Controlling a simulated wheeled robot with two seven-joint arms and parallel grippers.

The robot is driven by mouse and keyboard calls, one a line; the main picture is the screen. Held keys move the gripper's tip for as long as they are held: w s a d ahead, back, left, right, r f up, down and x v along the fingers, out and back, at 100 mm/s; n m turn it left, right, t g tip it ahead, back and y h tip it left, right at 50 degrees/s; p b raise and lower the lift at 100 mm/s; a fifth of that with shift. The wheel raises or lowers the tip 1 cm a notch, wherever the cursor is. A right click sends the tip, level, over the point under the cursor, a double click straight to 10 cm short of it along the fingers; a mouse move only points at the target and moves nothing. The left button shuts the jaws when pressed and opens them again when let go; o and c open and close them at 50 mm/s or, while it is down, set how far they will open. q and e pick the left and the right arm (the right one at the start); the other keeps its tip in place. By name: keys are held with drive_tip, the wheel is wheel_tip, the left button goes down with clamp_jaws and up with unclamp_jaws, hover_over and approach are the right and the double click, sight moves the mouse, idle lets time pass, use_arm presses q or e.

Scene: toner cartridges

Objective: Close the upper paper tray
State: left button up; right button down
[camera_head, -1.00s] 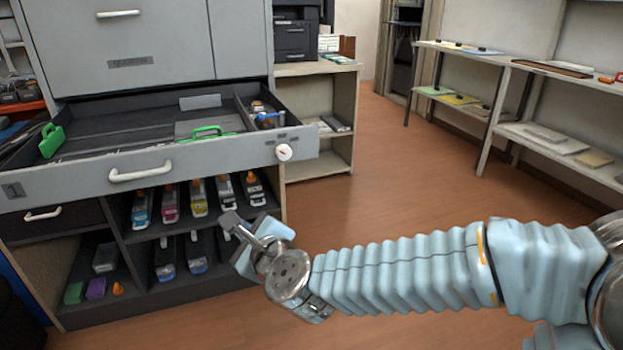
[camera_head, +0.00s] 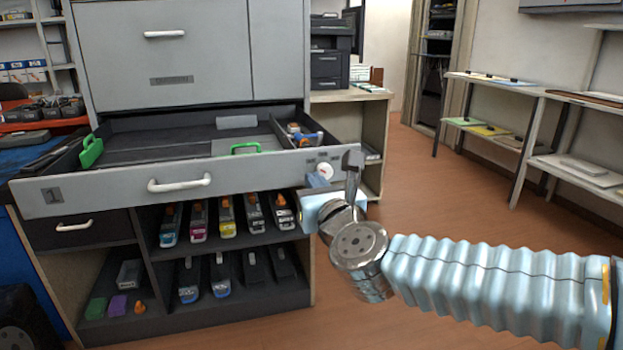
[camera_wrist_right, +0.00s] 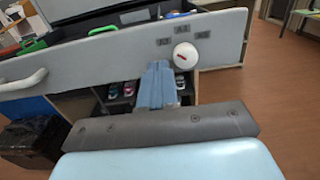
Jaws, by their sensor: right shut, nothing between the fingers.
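The upper paper tray (camera_head: 110,193) is a grey drawer marked 1, pulled out of the cabinet, with a white handle (camera_head: 180,184) and a round white knob (camera_head: 325,171) at its right end. Green clips (camera_head: 91,151) and a dark floor show inside. My right gripper (camera_head: 336,172) is shut and empty, at the right end of the tray front, close to the knob. In the right wrist view its shut fingers (camera_wrist_right: 157,84) point at the tray front, just left of and below the knob (camera_wrist_right: 185,55). Contact cannot be told. My left gripper is not in view.
Below the tray, an open shelf holds several toner cartridges (camera_head: 227,221) and a dark drawer (camera_head: 75,227). A wooden shelf unit (camera_head: 375,115) with a printer (camera_head: 327,65) stands behind at the right. The wooden floor (camera_head: 450,210) at the right is open.

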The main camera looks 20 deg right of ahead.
drive_tip(key=shift+w, duration=1.35)
